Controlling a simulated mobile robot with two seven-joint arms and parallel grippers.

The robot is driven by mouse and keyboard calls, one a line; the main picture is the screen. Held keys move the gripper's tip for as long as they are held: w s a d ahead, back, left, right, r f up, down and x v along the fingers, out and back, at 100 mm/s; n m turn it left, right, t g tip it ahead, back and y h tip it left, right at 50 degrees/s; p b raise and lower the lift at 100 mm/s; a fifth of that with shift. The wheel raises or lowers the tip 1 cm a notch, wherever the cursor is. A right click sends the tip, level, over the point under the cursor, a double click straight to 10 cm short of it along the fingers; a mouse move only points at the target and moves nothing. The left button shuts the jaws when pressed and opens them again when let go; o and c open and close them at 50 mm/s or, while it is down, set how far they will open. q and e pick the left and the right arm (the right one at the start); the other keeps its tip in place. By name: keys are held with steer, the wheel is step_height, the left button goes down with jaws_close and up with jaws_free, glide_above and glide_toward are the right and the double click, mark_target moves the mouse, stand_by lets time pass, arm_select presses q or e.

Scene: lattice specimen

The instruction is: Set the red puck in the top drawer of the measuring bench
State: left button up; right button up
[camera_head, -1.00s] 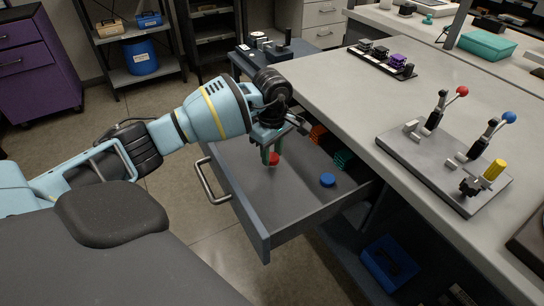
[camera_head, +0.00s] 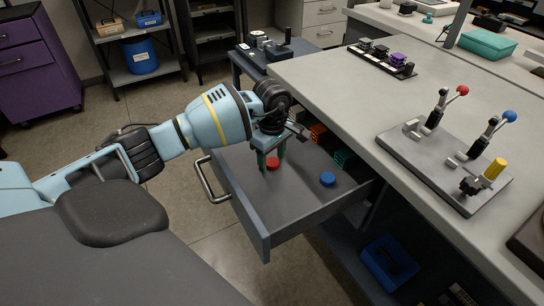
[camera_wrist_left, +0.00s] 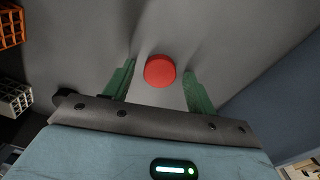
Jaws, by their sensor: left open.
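The red puck (camera_head: 272,164) lies on the floor of the open top drawer (camera_head: 262,218) of the measuring bench. My left gripper (camera_head: 272,162) is in the drawer, open, with its green fingers on either side of the puck. In the left wrist view the red puck (camera_wrist_left: 160,70) sits between the spread fingertips of my left gripper (camera_wrist_left: 159,80), with a gap on both sides. My right gripper is not in view.
A blue puck (camera_head: 327,179) lies in the drawer to the right. Orange (camera_head: 318,133) and green (camera_head: 343,159) lattice blocks sit at the drawer's back. The bench top (camera_head: 350,110) carries a plate with levers (camera_head: 440,165).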

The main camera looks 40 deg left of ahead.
mark_target(271, 162)
arm_select(q)
step_height(271, 162, up, 12)
steer(key=shift+r, duration=0.15)
stand_by(0.4)
